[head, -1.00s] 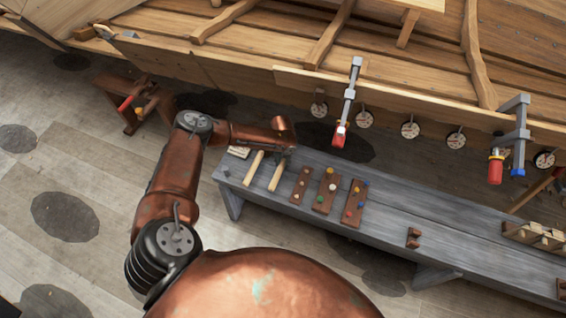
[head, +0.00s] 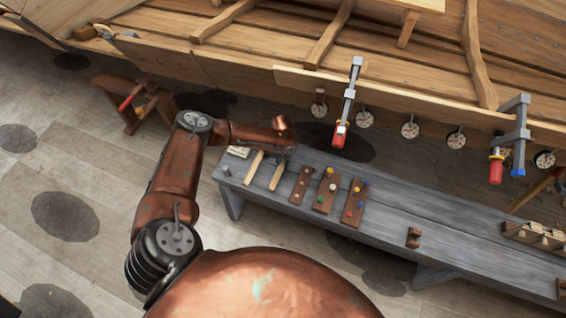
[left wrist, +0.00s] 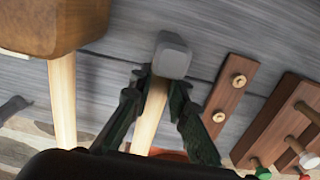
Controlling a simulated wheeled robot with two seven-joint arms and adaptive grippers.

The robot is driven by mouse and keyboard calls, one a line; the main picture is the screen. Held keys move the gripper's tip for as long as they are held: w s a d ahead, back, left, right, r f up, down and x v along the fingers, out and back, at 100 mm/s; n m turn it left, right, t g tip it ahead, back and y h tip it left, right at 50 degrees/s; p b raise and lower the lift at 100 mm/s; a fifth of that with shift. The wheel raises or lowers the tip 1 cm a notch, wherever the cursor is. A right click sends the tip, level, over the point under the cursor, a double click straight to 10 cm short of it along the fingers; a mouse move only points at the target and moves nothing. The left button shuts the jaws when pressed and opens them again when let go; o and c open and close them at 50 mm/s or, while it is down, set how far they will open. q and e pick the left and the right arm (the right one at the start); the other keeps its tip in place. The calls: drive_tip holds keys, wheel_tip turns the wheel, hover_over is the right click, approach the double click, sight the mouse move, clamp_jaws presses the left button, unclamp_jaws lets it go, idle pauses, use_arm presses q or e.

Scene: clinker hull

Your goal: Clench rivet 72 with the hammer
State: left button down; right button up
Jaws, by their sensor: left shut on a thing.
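The hammer has a pale wooden handle and a grey block head; in the left wrist view the hammer (left wrist: 173,56) lies on the grey bench between my fingers. In the head view its handle (head: 277,176) shows on the bench. My left gripper (left wrist: 157,95) is shut on the handle just below the head. In the head view my left gripper (head: 287,150) is small and partly hidden by my wrist. Rivet 72 cannot be made out on the hull (head: 240,80). My right gripper is not in view.
A mallet (left wrist: 55,25) with a brown wooden head lies left of the hammer. Dark wooden boards with coloured pegs (head: 325,192) lie to the right on the bench (head: 400,215). Clamps (head: 347,100) and round pale discs (head: 410,130) hang along the hull's edge.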

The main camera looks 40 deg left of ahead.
use_arm(q)
drive_tip(key=shift+w+r, duration=0.1)
drive_tip(key=shift+r, duration=0.1)
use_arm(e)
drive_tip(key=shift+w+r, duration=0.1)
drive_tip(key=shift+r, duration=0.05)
use_arm(q)
drive_tip(key=shift+r+p, duration=0.35)
drive_tip(key=shift+r, duration=0.1)
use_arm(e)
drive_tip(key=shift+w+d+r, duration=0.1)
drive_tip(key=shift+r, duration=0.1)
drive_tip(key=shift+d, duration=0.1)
use_arm(q)
drive_tip(key=shift+r+p, duration=2.4)
drive_tip(key=shift+r, duration=1.7)
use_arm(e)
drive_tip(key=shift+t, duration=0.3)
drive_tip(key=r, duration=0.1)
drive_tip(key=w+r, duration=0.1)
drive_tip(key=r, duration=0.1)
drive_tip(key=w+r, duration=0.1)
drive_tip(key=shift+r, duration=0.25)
use_arm(q)
drive_tip(key=shift+f, duration=0.1)
